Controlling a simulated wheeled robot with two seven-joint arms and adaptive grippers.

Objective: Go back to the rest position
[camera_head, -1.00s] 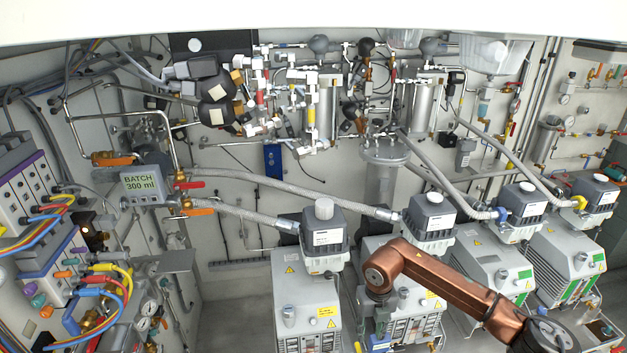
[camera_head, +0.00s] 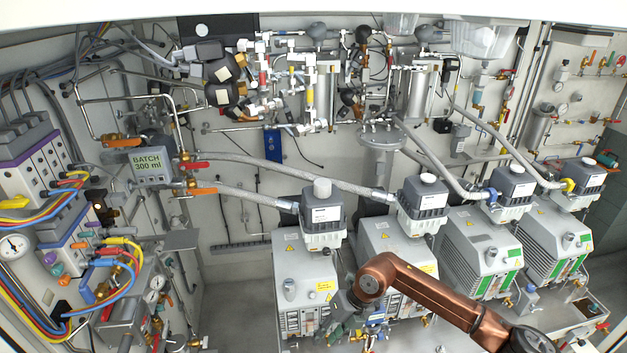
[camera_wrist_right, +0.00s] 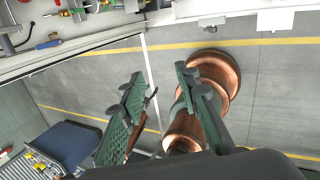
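My right arm, copper-coloured, comes in from the lower right in the head view. Its dark greenish gripper (camera_head: 338,326) hangs in front of the grey pumps and is partly hidden by their clutter. In the right wrist view the two green ribbed fingers of the right gripper (camera_wrist_right: 160,84) stand apart with nothing between them. Copper-coloured parts, probably of my own body, show behind the right finger. My left gripper is in neither view.
Several grey vacuum pumps, one at the front (camera_head: 305,265), stand in a row below the piped back wall. A BATCH 300 ml display (camera_head: 150,165) and coloured cables are at the left. Grey floor with a yellow line (camera_wrist_right: 250,42) shows in the wrist view.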

